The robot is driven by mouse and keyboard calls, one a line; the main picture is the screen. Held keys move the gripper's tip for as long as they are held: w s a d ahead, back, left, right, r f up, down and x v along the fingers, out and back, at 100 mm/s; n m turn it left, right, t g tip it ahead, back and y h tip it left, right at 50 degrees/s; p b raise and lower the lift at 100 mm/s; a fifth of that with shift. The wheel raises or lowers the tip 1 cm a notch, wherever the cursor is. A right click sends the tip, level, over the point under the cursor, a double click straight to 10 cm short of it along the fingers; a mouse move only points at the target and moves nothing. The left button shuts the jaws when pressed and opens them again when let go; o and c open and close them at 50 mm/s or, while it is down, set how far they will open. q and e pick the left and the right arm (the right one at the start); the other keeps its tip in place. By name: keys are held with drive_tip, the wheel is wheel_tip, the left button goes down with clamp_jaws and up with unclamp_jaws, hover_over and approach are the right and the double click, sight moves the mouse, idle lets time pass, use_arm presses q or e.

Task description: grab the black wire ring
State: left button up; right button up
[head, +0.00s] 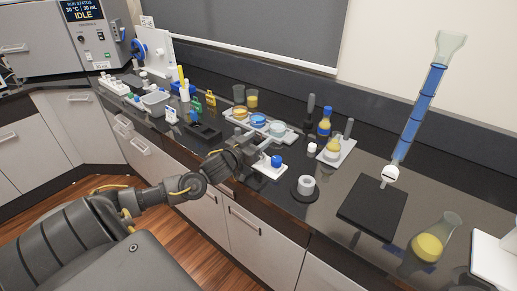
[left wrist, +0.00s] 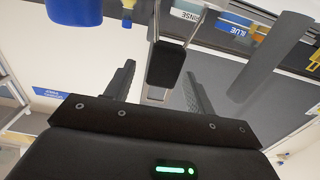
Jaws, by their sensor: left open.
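My left gripper (head: 256,158) reaches over the counter's front edge, beside the small white stand with a blue knob (head: 277,160). In the left wrist view its two fingers (left wrist: 158,80) are apart. Between them shows a black block on thin metal wire (left wrist: 165,65), which looks like the black wire ring's holder. I cannot tell whether the fingers touch it. The ring's loop cannot be made out, and in the head view the gripper hides this spot. My right gripper is not in view.
A white tray of dishes (head: 235,117) lies behind the gripper. A black round base with a white cup (head: 306,186), a black plate (head: 372,208) under a tall blue column (head: 418,105), and a yellow flask (head: 430,245) stand to the right. A blue-capped bottle (head: 325,122) stands behind.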

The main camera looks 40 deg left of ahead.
use_arm(q)
drive_tip(key=shift+w, duration=1)
clamp_jaws()
drive_tip(key=shift+r, duration=0.55)
drive_tip(key=s+r, duration=1.2)
drive_tip(key=s, duration=0.2)
drive_tip(key=shift+d, duration=0.1)
